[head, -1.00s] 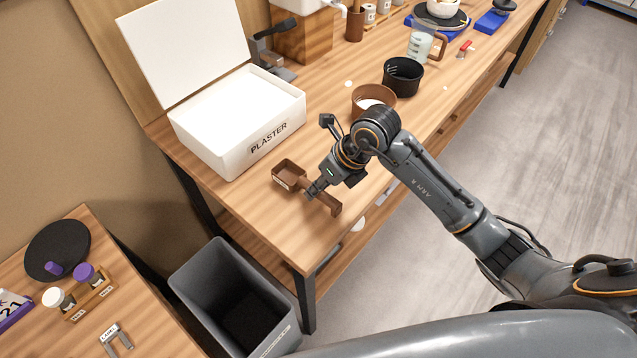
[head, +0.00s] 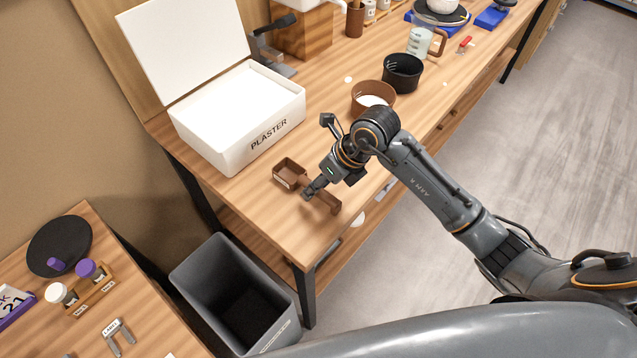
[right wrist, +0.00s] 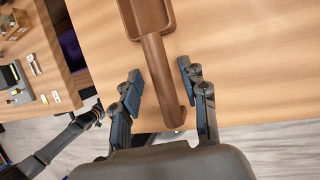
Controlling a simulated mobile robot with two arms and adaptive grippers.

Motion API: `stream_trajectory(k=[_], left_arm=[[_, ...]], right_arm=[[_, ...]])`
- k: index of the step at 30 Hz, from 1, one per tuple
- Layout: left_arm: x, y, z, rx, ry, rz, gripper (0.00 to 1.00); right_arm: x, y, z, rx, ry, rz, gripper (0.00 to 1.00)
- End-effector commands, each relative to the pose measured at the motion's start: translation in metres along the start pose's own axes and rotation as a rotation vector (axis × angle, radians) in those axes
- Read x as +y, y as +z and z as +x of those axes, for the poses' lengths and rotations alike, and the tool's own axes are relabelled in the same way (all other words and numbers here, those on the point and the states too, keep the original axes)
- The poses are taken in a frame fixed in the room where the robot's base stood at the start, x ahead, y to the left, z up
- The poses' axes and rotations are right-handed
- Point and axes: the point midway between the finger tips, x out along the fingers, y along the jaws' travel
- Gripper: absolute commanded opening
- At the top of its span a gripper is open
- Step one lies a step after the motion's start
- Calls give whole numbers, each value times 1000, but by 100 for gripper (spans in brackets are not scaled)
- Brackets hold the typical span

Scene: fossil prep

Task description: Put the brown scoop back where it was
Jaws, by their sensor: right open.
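The brown scoop (head: 289,173) lies on the wooden bench near its front left corner, its square bowl toward the plaster box and its handle toward the front edge. My right gripper (head: 309,192) is over the handle. In the right wrist view, my right gripper (right wrist: 160,79) is open, with one finger on each side of the scoop's handle (right wrist: 158,70) and a visible gap on both sides. What seems to be my left arm shows dark at the lower left of that view; its fingers are too small to read.
An open white plaster box (head: 235,125) stands behind the scoop. A brown bowl (head: 372,96) with white contents and a black bowl (head: 403,74) stand farther along the bench. A grey bin (head: 235,293) is on the floor by the bench's end. A side table (head: 150,335) is at lower left.

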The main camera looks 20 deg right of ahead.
Motion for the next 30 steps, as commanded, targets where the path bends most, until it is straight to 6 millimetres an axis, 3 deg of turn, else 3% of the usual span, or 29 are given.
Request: stream_trajectory(k=[16, 21, 30], left_arm=[[0, 1, 20, 1, 0, -1, 95], [0, 1, 21, 1, 0, -1, 95], [0, 1, 21, 1, -1, -2, 95]], right_arm=[[-1, 1, -103, -4, -4, -3, 44], [0, 0, -117, -3, -2, -2, 44], [0, 0, -119, -1, -1, -1, 44]])
